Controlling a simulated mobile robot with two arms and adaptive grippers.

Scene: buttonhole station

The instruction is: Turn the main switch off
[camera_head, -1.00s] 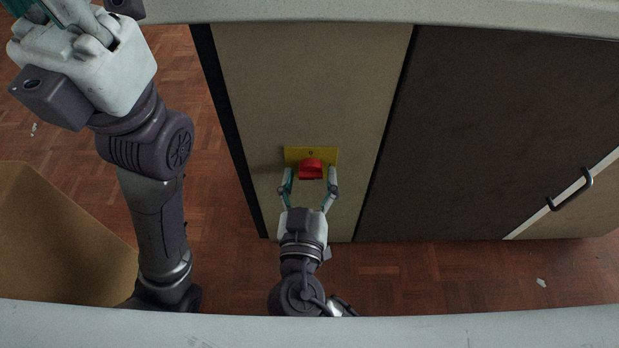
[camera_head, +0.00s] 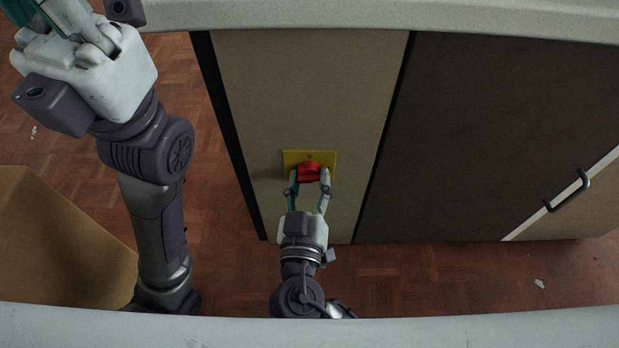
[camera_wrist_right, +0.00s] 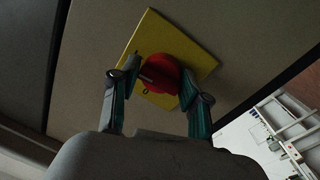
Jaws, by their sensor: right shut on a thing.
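The main switch has a red knob (camera_head: 309,173) on a yellow plate (camera_head: 294,158), fixed to the beige cabinet panel. My right gripper (camera_head: 309,180) is shut on the red knob, with one finger on each side. In the right wrist view the knob (camera_wrist_right: 161,72) sits between the fingertips, in front of the tilted yellow plate (camera_wrist_right: 150,32). The fingers partly hide the plate. My left gripper (camera_head: 60,18) is at the top left, cut by the picture's edge and away from the switch. Its fingertips are out of view.
The beige panel (camera_head: 300,90) lies beside a dark cabinet door (camera_head: 490,130). A black handle (camera_head: 568,192) is at the right. A pale worktop edge (camera_head: 380,14) runs along the top. A brown box (camera_head: 60,240) stands on the wooden floor at the left.

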